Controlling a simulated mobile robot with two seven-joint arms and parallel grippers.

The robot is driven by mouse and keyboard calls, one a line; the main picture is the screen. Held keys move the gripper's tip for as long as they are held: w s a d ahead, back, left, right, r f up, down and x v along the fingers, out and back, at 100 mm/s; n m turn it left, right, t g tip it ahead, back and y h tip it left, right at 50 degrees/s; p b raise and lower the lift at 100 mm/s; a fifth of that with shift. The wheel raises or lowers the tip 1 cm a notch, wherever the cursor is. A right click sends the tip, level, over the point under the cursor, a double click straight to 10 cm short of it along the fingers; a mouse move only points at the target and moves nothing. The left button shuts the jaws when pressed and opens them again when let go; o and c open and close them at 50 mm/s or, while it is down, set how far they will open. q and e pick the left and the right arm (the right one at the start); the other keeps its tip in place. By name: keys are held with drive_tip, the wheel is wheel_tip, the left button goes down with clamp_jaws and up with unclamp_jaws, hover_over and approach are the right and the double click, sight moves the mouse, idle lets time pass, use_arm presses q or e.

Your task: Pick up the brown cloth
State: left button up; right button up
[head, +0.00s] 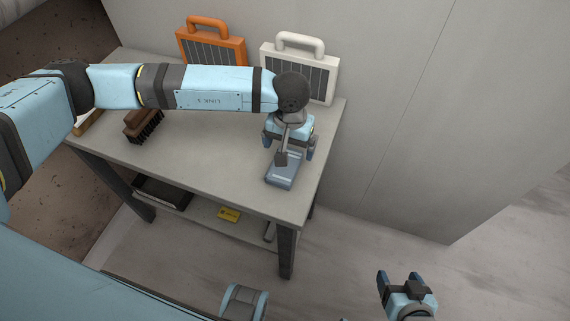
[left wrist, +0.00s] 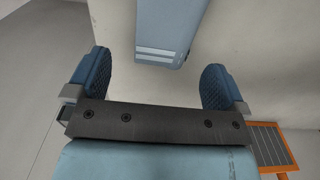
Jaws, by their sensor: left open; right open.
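I see no cloth that is plainly brown. My right gripper (head: 400,278) is open and empty, low at right, away from the table.
On the grey table (head: 220,165) stand a brown brush (head: 143,125), an orange-framed panel (head: 211,44) and a white-framed panel (head: 300,68) by the wall. The lower shelf holds a black tray (head: 162,193) and a yellow item (head: 229,214). Floor at right is clear.

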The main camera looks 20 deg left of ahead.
sight(281, 177)
use_arm(q)
drive_tip(key=f, duration=0.5)
drive_tip(key=shift+s+a+f, duration=0.15)
drive_tip(key=shift+s+a, duration=0.05)
drive_tip(key=c, duration=1)
